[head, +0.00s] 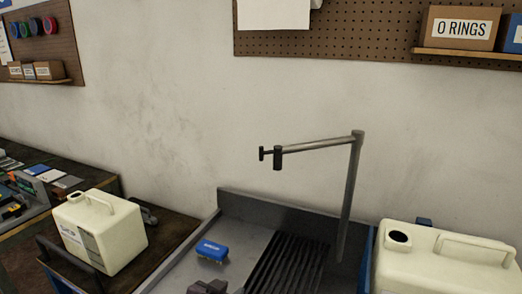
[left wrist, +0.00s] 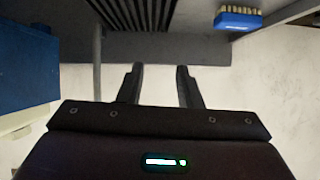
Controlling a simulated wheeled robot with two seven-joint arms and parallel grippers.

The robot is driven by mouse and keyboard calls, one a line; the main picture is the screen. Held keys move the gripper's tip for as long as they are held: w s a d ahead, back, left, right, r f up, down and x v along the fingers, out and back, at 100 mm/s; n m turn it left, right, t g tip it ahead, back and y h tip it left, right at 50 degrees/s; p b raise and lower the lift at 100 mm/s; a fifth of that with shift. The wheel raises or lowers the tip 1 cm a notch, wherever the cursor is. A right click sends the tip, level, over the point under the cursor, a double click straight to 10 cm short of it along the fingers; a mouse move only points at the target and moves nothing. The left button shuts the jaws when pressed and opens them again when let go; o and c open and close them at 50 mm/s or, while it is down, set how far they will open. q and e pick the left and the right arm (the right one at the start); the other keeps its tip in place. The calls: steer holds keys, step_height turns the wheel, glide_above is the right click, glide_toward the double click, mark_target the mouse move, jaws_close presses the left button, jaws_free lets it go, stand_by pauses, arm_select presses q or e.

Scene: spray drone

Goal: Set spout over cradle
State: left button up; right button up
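The spout is a grey metal arm (head: 315,145) on an upright post (head: 350,200), with a dark nozzle and small handle at its free left end. It reaches left above the sink, over bare basin and wall. No part is clearly recognisable as a cradle; a black ribbed rack (head: 285,265) lies in the sink below the spout. My left gripper (head: 208,287) shows only at the bottom edge of the head view, low and left of the spout. In the left wrist view its two fingers (left wrist: 158,75) stand apart with nothing between them. My right gripper is not in view.
A blue brush (head: 212,251) lies in the grey sink (head: 240,236). A cream jug (head: 100,232) stands on the left bench, and another cream jug (head: 440,262) stands right of the post. The air around the spout is clear.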

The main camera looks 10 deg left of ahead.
arm_select(q)
steer(key=w+r+m+t+h, duration=0.1)
steer(key=w+r+t+h, duration=0.15)
steer(key=w+r, duration=0.45)
steer(key=m+t+h, duration=0.2)
steer(key=m+h, duration=0.3)
steer(key=h, duration=0.7)
glide_toward(261, 149)
steer(key=x, duration=0.3)
steer(key=shift+y, duration=0.25)
steer(key=p+x, duration=0.3)
steer(key=x, duration=0.4)
steer(key=shift+w+p, duration=0.25)
steer(key=shift+p, duration=0.05)
steer(key=shift+c, duration=0.2)
jaws_close()
